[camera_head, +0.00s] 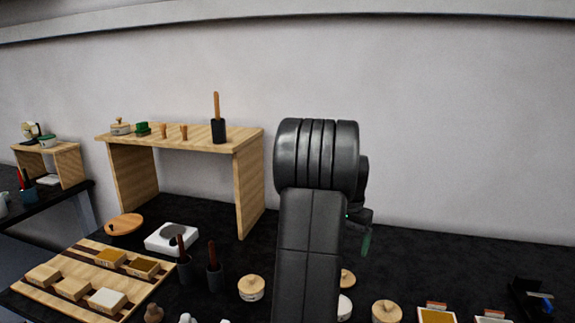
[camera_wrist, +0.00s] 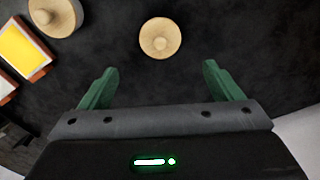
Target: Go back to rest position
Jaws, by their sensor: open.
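My gripper (camera_wrist: 155,88) shows in the wrist view with its two green fingers spread wide apart and nothing between them. In the head view my dark arm rises in the middle, and a green finger (camera_head: 366,243) shows to its right above the black counter. A round wooden piece (camera_wrist: 160,38) lies on the counter beyond the fingertips in the wrist view, apart from them. My arm hides part of the counter in the head view.
A wooden shelf (camera_head: 190,144) with small items stands at the back left. A wooden tray (camera_head: 72,262) of small boxes lies at front left. Round wooden-lidded jars (camera_head: 251,288) stand near my arm. The black counter (camera_head: 455,270) is mostly clear behind the right-hand jars.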

